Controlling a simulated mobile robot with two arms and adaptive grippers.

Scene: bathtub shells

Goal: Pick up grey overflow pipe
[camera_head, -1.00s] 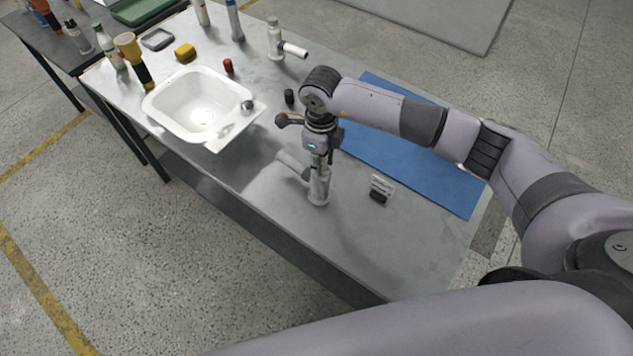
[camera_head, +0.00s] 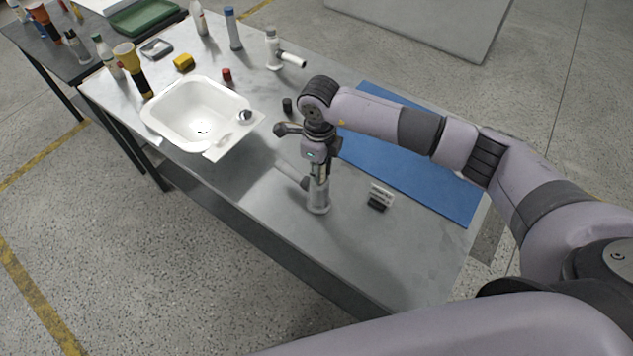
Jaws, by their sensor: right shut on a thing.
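The grey overflow pipe (camera_head: 318,202) stands upright at the front of the metal table, with a short side branch pointing left. My right gripper (camera_head: 319,180) points down over its top and is shut on it. The gripper hides the upper part of the pipe. The pipe's foot looks to be at the tabletop; I cannot tell whether it touches. My left gripper is not in view.
A white tub shell (camera_head: 168,132) lies left of the pipe. A white pipe fitting (camera_head: 273,50) stands at the back. A small label holder (camera_head: 379,199) and a blue mat (camera_head: 400,165) are to the right. The front right tabletop (camera_head: 390,260) is clear.

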